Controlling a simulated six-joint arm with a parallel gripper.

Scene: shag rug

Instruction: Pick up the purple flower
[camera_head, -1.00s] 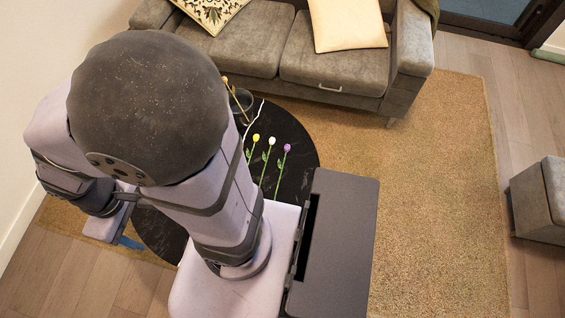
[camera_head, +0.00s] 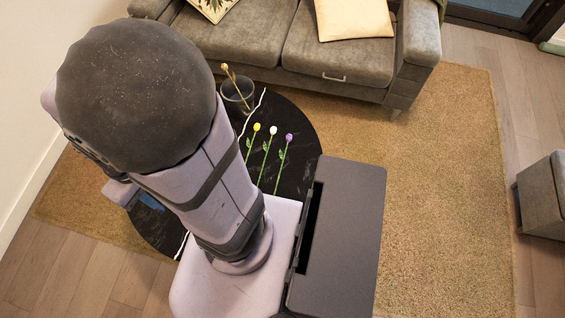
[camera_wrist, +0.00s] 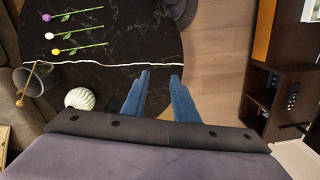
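The purple flower (camera_head: 287,144) lies on the round black table (camera_head: 302,170), the rightmost of three flowers in a row. Beside it lie a white flower (camera_head: 271,138) and a yellow flower (camera_head: 255,136). In the wrist view the purple flower (camera_wrist: 68,16) is at the upper left, above the white and yellow ones. My gripper (camera_wrist: 160,80) shows there as two blue fingers spread apart with nothing between them, near the table's edge and away from the flowers. In the head view my arm hides most of the gripper.
A grey pot (camera_head: 237,95) with a yellow flower in it stands at the table's back, and a white ribbed object (camera_wrist: 80,98) shows in the wrist view. A grey sofa (camera_head: 345,60) stands behind. The rug (camera_head: 430,180) is clear on the right.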

